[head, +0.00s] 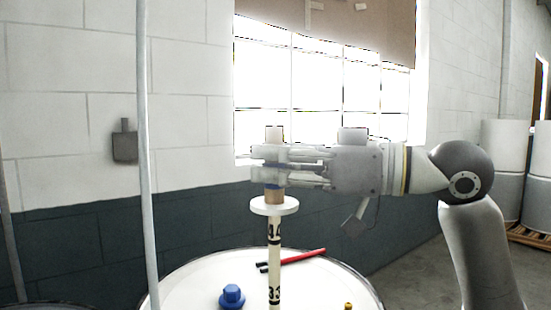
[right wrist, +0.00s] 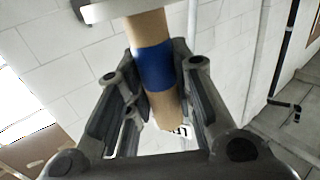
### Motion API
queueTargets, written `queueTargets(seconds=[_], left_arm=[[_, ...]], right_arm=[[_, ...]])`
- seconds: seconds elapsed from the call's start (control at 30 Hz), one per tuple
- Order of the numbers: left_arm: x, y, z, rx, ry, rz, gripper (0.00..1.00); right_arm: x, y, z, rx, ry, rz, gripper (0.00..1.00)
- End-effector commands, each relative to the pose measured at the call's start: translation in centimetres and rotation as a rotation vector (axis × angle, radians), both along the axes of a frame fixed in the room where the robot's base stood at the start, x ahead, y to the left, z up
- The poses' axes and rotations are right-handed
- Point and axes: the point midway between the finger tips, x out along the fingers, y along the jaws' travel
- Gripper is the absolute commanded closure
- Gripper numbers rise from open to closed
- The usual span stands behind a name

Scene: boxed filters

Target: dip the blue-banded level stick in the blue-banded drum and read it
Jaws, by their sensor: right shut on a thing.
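My right gripper (head: 268,166) is shut around the wooden handle of the level stick (head: 274,246). The right wrist view shows the handle's blue band (right wrist: 155,67) between the fingers. The stick hangs upright, with a white disc (head: 274,206) below the handle and a pale shaft with black numbers and bands. The shaft passes in front of the white drum top (head: 190,278) and runs out of the picture at the bottom. Its lower end is hidden, so I cannot tell whether it is inside the drum. No band on the drum shows. My left gripper is out of view.
A blue cap (head: 232,296) and red-and-black rods (head: 297,258) lie on the drum top. A small brass-coloured piece (head: 348,306) is at its right. A thin pale pole (head: 146,150) stands at the left. White-and-grey drums (head: 506,150) stand at the far right.

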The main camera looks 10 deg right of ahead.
Motion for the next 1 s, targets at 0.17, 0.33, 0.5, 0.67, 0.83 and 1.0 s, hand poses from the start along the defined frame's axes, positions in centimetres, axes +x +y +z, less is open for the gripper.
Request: queueTargets(seconds=[0.17,0.33,0.5,0.67,0.83,1.0], left_arm=[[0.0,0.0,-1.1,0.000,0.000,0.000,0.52],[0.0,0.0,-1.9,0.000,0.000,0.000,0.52],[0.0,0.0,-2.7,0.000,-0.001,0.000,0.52],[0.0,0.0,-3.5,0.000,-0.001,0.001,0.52],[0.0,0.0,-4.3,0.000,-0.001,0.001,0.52],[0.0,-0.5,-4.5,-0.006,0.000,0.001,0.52]], right_arm=[[0.0,0.0,-1.5,0.000,-0.001,0.000,1.00],[0.0,0.0,-2.7,-0.001,-0.001,0.000,1.00],[0.0,0.0,-3.9,0.000,0.000,0.000,1.00],[0.0,0.0,-5.0,0.001,-0.001,0.000,1.00],[0.0,0.0,-6.2,0.000,-0.001,0.000,1.00],[0.0,0.0,-6.7,0.000,-0.001,0.000,1.00]])
